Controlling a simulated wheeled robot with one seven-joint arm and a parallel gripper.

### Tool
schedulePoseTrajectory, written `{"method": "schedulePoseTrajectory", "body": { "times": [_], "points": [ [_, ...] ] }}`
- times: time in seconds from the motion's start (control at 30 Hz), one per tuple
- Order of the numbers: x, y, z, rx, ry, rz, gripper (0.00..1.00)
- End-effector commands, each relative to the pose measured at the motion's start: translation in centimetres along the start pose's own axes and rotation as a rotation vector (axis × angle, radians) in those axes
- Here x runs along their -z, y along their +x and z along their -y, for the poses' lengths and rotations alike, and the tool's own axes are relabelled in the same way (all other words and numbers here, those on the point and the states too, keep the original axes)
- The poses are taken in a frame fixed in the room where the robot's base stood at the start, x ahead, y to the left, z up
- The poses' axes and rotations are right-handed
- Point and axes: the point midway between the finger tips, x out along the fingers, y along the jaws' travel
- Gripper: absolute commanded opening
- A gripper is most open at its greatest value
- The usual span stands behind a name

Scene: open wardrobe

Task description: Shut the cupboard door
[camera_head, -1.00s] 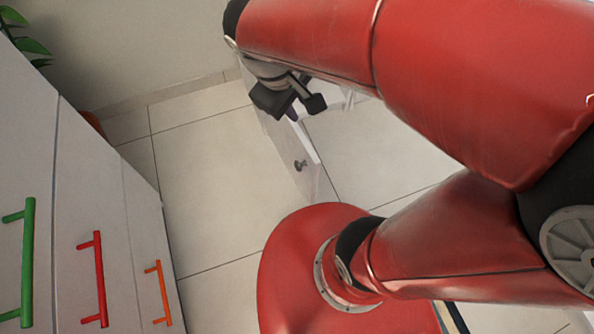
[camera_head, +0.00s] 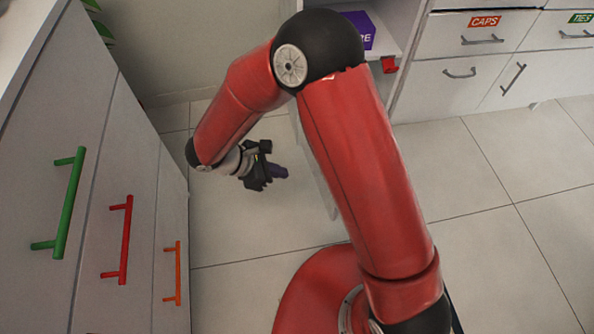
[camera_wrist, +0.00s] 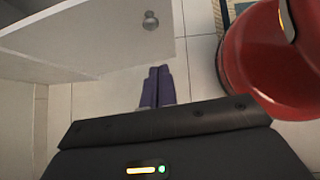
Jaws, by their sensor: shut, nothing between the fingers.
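The cupboard door is a white panel standing open. In the head view only a narrow strip of the door (camera_head: 318,188) shows, left of my red arm, which hides much of it. In the wrist view the door (camera_wrist: 110,45) fills the upper left, with a round metal knob (camera_wrist: 150,20) near its right edge. My gripper (camera_head: 281,171) is low, left of the door in the head view. Its purple fingers (camera_wrist: 157,85) are together and empty, just past the door's lower edge in the wrist view. I cannot tell whether they touch the door.
A white wardrobe with drawers (camera_head: 478,50) stands at the back right; a purple box (camera_head: 358,30) sits on its shelf. A white cabinet with green, red and orange handles (camera_head: 125,240) borders the left. Tiled floor (camera_head: 480,170) is clear on the right.

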Motion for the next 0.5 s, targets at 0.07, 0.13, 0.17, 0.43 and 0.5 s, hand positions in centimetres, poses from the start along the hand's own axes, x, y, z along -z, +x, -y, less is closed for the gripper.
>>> {"method": "schedulePoseTrajectory", "body": {
  "times": [0.07, 0.13, 0.17, 0.43, 0.5],
  "points": [
    [-0.1, 1.5, 0.1, 0.005, 0.0, 0.001, 0.0],
    [-0.1, 3.0, 0.1, 0.006, 0.0, 0.001, 0.0],
    [-0.1, 3.6, 0.1, 0.007, 0.0, 0.001, 0.0],
    [-0.3, 9.1, 0.1, 0.006, 0.003, 0.0, 0.0],
    [-1.4, 9.8, 0.1, 0.005, 0.005, -0.001, 0.0]
  ]
}}
